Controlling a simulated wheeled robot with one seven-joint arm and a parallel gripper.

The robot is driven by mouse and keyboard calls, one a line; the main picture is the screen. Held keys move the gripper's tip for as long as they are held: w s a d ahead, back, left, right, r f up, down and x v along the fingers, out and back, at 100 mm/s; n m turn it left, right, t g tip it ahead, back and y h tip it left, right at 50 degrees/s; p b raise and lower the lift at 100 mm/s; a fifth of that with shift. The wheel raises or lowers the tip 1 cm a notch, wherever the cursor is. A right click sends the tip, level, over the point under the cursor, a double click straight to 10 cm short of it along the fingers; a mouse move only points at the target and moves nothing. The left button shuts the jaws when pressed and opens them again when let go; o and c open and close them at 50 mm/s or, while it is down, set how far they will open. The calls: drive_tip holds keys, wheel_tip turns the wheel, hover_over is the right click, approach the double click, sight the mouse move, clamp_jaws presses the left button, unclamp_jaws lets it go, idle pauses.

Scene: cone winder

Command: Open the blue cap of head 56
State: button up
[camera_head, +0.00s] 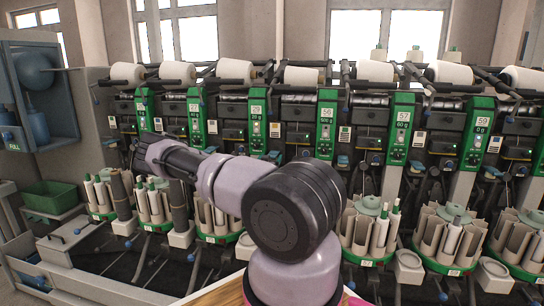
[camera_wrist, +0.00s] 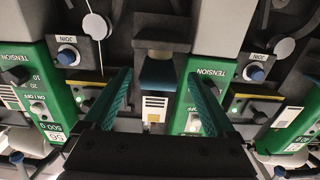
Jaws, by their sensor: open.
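In the wrist view a blue flap-like part (camera_wrist: 158,74), which looks like a cap, sits under a dark block between two green panels. The panel at left (camera_wrist: 58,105) carries the labels 500 g and 56; I cannot tell for sure that the flap belongs to it. My gripper (camera_wrist: 158,78) is open, its two teal fingers on either side of the flap with nothing held between them. Whether they touch it is unclear.
Blue knobs (camera_wrist: 67,57) marked JOIN sit beside the panels, one to each side (camera_wrist: 253,72) of the fingers. White yarn cones (camera_head: 304,75) line the top, and round magazines with tubes (camera_head: 370,235) stand below.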

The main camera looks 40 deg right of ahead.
sight(274, 153)
drive_tip(key=shift+x, duration=2.35)
drive_tip(key=shift+c, duration=0.3)
clamp_jaws()
